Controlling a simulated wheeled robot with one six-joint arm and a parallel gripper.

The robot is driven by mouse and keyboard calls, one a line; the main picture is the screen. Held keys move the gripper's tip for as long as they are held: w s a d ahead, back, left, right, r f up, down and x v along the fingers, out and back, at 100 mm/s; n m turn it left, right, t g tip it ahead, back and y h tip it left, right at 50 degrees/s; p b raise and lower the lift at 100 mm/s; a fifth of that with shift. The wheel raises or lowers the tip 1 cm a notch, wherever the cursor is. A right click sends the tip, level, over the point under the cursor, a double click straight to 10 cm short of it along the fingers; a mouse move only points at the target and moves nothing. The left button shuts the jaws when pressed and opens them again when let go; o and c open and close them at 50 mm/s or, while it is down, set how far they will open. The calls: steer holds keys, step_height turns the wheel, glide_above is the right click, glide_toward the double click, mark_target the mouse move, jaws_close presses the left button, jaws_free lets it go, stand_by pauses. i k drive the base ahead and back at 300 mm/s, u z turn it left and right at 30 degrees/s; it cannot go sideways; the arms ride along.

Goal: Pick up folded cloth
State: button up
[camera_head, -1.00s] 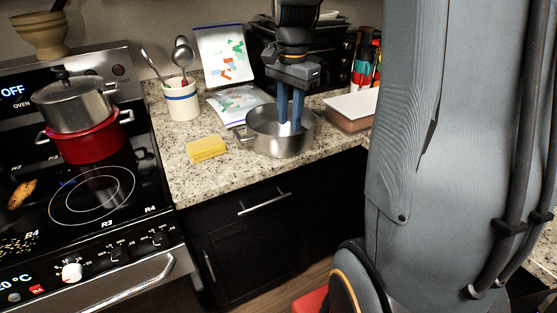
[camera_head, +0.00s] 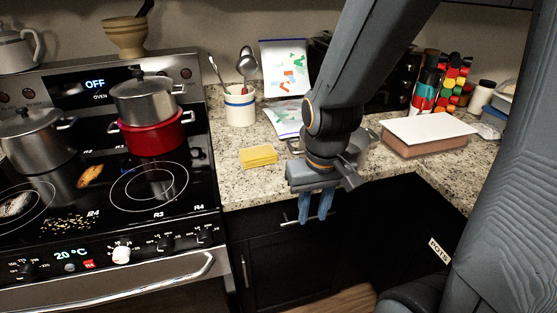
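A yellow folded piece (camera_head: 258,155), which looks like the folded cloth, lies flat on the granite counter (camera_head: 235,190) near its front edge, right of the stove. My gripper (camera_head: 316,212) points down in front of the counter edge, to the right of and lower in the picture than the yellow piece. Its two blue fingers stand a little apart with nothing seen between them. The steel pot (camera_head: 367,139) on the counter is mostly hidden behind my wrist, so its inside does not show.
A utensil crock (camera_head: 240,107) and plastic bags with coloured pieces (camera_head: 284,68) stand behind the yellow piece. A box with a white top (camera_head: 428,134) sits to the right. A red pot (camera_head: 152,135) with a steel pot above it stands on the stove. Counter left of the yellow piece is clear.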

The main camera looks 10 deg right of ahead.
mark_target(258, 155)
steer(key=u, duration=0.75)
steer(key=k, duration=0.6)
steer(key=z, duration=0.05)
steer(key=i, duration=1.15)
steer(key=z, duration=0.25)
